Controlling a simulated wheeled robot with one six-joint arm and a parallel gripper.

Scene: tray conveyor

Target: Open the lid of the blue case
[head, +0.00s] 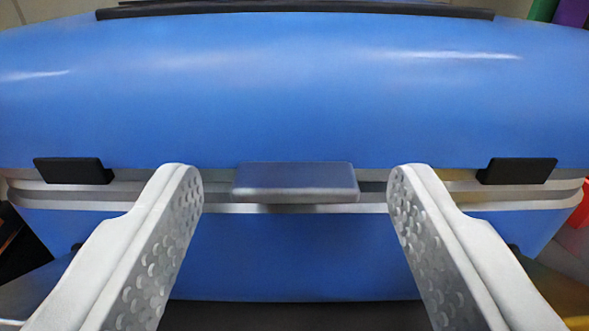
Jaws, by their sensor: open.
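The blue case (290,110) fills most of the head view, with its curved lid on top and its lower front wall (295,255) below a silver rim (110,203). The lid looks shut. A grey-blue latch or tab (295,182) sits at the middle of the seam. My gripper (295,190) is open, its two pale fingers in front of the case on either side of the tab. Both fingers are apart from the tab, with nothing between them but the tab in line of sight. I cannot tell whether the fingertips touch the case.
Black clips (73,171) and (517,171) sit on the seam at left and right. A black bar (295,9) runs along the top of the lid. Green (542,10), purple (572,12) and red (575,232) things show at the right edge.

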